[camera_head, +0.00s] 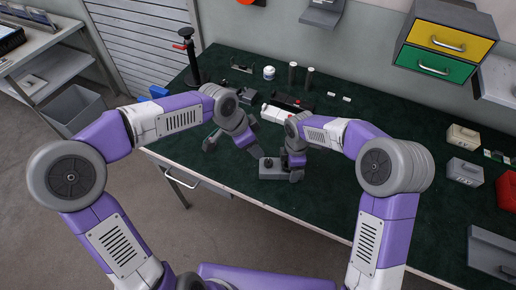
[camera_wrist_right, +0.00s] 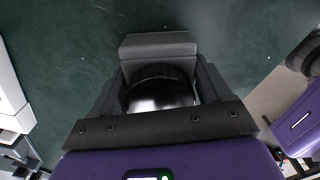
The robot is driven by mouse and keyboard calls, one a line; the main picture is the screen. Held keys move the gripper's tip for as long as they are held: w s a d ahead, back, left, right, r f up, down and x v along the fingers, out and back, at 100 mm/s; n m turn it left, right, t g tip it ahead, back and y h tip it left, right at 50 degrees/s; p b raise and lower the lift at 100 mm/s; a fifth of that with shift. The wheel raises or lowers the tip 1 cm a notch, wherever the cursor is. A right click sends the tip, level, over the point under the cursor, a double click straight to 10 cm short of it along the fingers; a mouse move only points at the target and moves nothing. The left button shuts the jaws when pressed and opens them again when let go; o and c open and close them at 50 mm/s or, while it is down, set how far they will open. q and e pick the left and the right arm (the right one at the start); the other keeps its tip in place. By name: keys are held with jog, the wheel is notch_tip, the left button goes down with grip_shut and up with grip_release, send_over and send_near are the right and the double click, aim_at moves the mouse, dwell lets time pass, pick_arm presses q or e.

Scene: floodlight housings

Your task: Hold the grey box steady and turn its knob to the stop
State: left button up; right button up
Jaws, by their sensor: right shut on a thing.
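The grey box (camera_head: 270,174) lies near the front edge of the green bench top in the head view, with a dark round knob (camera_head: 268,162) on its top. My right gripper (camera_head: 291,169) is shut on the right end of the box. The right wrist view shows its fingers (camera_wrist_right: 160,68) around a dark, shiny round shape with a grey block beyond; I cannot tell which part of the box this is.
A white-and-dark housing (camera_head: 275,115) lies behind the grippers. Small bottles and cylinders (camera_head: 292,74) stand at the back. A black stand with a red handle (camera_head: 190,62) is at the back left. Small boxes (camera_head: 463,137) sit at the right. The bench right of my right arm is mostly clear.

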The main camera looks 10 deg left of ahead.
dwell(0.4)
jog(key=o, duration=1.1)
jog(key=shift+c, duration=0.2)
